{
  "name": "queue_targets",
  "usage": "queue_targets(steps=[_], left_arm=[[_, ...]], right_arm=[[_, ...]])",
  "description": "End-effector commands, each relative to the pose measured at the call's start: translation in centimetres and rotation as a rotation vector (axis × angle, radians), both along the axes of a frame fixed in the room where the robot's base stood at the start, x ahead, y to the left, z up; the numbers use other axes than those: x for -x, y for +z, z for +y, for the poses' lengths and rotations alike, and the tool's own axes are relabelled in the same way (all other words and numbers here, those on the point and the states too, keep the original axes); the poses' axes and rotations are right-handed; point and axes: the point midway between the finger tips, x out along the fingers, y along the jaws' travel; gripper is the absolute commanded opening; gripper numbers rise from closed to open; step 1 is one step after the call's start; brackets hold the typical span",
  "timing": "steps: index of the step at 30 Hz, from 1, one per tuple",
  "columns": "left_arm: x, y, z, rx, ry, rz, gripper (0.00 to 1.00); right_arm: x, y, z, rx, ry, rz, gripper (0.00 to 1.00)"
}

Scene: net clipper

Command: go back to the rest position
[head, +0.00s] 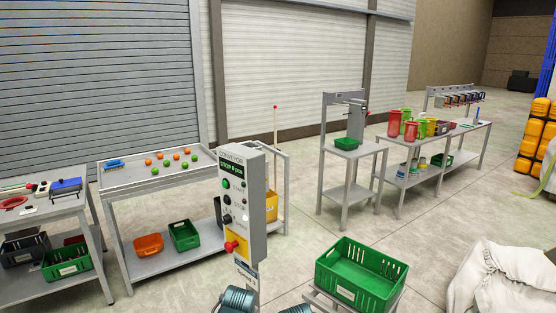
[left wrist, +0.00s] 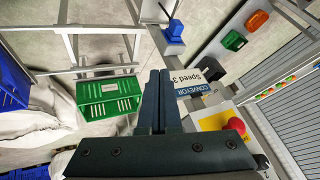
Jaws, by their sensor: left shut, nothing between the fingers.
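My left gripper (left wrist: 159,76) shows in the left wrist view with its two dark fingers together and nothing between them. The fingertips are beside the small "CONVEYOR Speed 3" label (left wrist: 194,80), with no clear contact visible. The grey conveyor control box (head: 240,200) stands in the middle of the head view, with a lit display, several buttons and a red knob on yellow (head: 234,246). The red knob also shows in the left wrist view (left wrist: 236,126). My fingers cannot be made out in the head view. My right gripper is not in view.
A green crate (head: 361,271) sits on a low stand at front right, beside a white bag (head: 495,284). The sorting table (head: 150,184) with orange and green balls is at left. Other work tables (head: 352,153) stand behind. Floor between is open.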

Motion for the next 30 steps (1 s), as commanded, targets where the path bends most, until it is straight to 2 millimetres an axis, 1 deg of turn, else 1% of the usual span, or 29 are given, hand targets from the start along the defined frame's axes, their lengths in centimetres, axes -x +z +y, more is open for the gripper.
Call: queue_targets(steps=[1, 2, 3, 6, 9, 12, 16, 30], left_arm=[[3.0, -1.2, -1.2, 0.012, 0.016, 0.099, 0.0], [4.7, -1.8, -1.6, 0.019, 0.032, 0.161, 0.0], [6.9, -2.5, -2.2, 0.022, 0.05, 0.238, 0.0], [11.6, -3.5, -3.3, 0.018, 0.093, 0.4, 0.0], [15.0, -3.8, -3.8, 0.006, 0.123, 0.517, 0.0], [17.1, -3.9, -4.1, -0.006, 0.142, 0.586, 0.0], [18.1, -3.8, -4.1, -0.013, 0.153, 0.621, 0.0], [18.0, -3.8, -4.1, -0.013, 0.153, 0.621, 0.0]], right_arm=[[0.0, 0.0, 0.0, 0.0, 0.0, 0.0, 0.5], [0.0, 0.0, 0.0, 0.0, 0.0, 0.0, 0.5], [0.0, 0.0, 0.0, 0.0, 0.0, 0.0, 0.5], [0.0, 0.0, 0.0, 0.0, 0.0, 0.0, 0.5], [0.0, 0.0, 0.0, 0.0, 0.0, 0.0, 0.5], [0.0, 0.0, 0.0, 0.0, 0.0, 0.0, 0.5], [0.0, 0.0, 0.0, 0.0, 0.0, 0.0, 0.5], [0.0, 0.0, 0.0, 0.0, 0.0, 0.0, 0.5]])
